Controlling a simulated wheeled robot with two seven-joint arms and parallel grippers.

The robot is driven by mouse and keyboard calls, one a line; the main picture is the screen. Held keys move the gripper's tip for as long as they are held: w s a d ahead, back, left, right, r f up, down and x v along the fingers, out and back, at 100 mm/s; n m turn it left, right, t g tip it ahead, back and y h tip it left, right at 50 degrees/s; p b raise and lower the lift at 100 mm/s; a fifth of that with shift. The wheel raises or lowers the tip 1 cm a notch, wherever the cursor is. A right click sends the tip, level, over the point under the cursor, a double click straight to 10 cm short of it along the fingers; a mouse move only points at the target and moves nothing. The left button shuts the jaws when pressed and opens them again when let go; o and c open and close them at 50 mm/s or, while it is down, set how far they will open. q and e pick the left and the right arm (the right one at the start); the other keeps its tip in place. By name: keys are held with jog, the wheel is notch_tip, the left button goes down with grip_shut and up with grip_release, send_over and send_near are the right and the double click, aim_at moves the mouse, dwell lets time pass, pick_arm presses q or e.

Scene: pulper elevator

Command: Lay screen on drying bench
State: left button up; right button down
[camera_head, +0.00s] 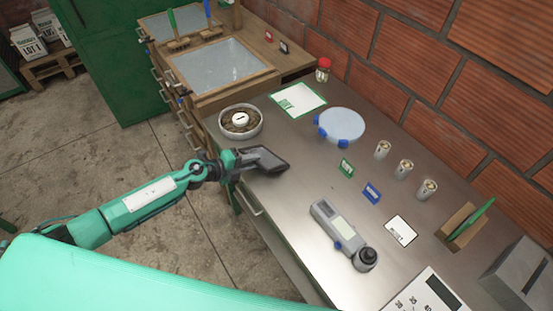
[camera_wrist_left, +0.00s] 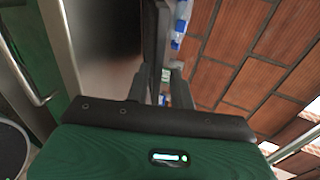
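My left gripper (camera_head: 240,158) is above the near left edge of the steel bench, beside the round tray. It is shut on a dark, flat, framed panel, which looks like the screen (camera_head: 267,158). In the left wrist view the panel (camera_wrist_left: 154,45) shows nearly edge-on between the two dark fingers. It is tilted and its far side is hidden. I cannot tell if it touches the bench. The wooden drying bench (camera_head: 262,82) stands at the back, with pale framed sheets (camera_head: 218,64) on top. My right gripper is not in view.
The steel bench (camera_head: 290,190) holds a round tray (camera_head: 257,130), a blue-clipped disc (camera_head: 341,124), a DRY card (camera_head: 296,99), several small cans (camera_head: 404,168) and a grey handheld device (camera_head: 338,225). A brick wall (camera_head: 420,70) runs behind.

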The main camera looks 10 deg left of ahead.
pick_arm(q)
notch_tip(320, 180, up, 7)
jog(key=s+a+p, duration=0.2)
jog(key=p, duration=0.4)
jog(key=shift+f, duration=0.1)
